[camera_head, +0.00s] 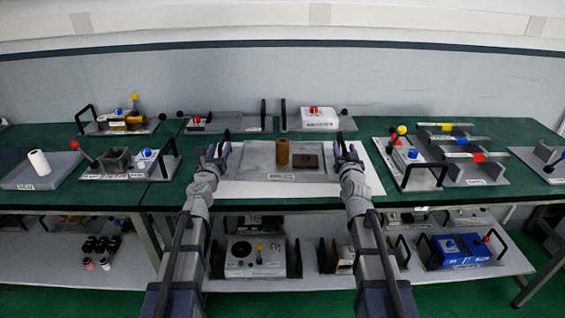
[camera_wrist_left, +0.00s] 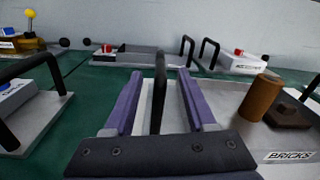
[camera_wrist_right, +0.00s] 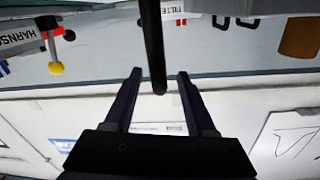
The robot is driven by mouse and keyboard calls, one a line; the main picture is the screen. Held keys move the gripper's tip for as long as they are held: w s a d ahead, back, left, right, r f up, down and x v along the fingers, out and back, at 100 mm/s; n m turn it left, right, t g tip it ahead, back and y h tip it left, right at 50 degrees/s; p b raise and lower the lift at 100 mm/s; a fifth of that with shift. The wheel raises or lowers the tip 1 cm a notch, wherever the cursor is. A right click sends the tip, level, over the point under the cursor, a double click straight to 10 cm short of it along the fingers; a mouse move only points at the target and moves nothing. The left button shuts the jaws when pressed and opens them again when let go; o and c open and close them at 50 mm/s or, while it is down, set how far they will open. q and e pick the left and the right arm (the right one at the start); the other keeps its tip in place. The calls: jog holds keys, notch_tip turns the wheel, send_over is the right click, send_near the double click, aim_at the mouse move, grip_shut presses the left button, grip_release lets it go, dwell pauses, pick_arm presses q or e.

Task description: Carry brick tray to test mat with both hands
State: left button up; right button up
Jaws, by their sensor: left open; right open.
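The grey brick tray (camera_head: 258,160), labelled BRICKS, lies flat on the white mat (camera_head: 374,184) in the middle of the bench. It carries an upright brown cylinder (camera_head: 282,151) and a dark brown block (camera_head: 306,161). In the left wrist view, my left gripper (camera_wrist_left: 158,82) is open, with the tray's black left handle (camera_wrist_left: 159,95) between its purple fingers. In the right wrist view, my right gripper (camera_wrist_right: 158,76) is open around a black handle bar (camera_wrist_right: 153,40). Contact between fingers and handles cannot be told.
Other trays with black handles stand close by: one at left (camera_head: 115,170), one at right (camera_head: 415,172) and several behind. A lower shelf (camera_head: 262,293) holds more gear. White mat is bare to the right of the tray.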

aim_at(222, 139)
pick_arm(q)
jog(key=w, duration=0.5)
jog(key=shift+w+d, duration=0.15)
jog(key=shift+w, duration=0.05)
pick_arm(e)
jog(key=w, duration=0.5)
jog(key=shift+w+d, duration=0.1)
jog(key=shift+w, duration=0.05)
pick_arm(q)
jog(key=shift+s, duration=0.1)
grip_shut()
pick_arm(e)
grip_shut()
